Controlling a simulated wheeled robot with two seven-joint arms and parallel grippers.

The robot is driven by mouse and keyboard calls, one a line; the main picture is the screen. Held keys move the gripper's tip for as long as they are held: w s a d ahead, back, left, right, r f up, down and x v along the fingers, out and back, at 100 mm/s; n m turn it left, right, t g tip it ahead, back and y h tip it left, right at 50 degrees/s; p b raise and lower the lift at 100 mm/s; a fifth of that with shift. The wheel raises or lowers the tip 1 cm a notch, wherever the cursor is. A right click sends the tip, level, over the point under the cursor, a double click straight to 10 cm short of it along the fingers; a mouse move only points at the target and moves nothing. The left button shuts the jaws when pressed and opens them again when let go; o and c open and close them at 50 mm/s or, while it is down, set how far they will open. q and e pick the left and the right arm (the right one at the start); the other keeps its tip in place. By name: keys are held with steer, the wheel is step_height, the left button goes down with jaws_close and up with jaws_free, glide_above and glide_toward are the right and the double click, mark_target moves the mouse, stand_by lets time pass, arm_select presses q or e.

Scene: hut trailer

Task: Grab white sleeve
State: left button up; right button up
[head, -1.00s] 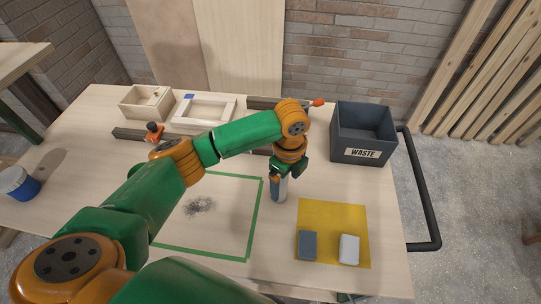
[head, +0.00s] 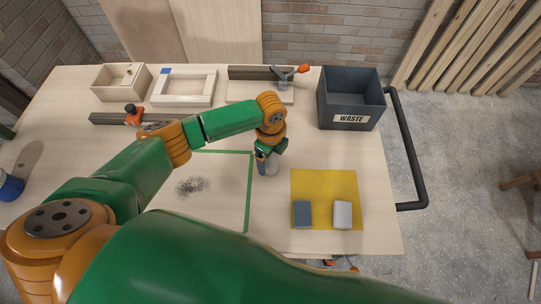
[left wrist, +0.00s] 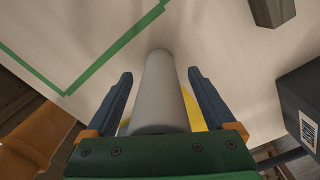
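A pale grey-white cylinder, which looks like the white sleeve (left wrist: 160,95), lies between the two fingers of my left gripper (left wrist: 160,75) in the left wrist view. Gaps show between it and each finger, so the gripper is open around it. In the head view my left gripper (head: 267,158) is over the table just right of the green tape outline, with the lower part of the sleeve (head: 268,169) showing beneath it. The gripper hides the sleeve's upper part there. My right gripper is not in view.
A yellow sheet (head: 325,184) with a grey block (head: 302,214) and a white block (head: 342,214) lies to the right. A dark waste bin (head: 350,98) stands at the back right. Wooden frames (head: 183,88) and a clamp (head: 133,115) are at the back left.

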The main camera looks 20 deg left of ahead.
arm_select(q)
jaws_close()
steer(key=shift+r, duration=0.1)
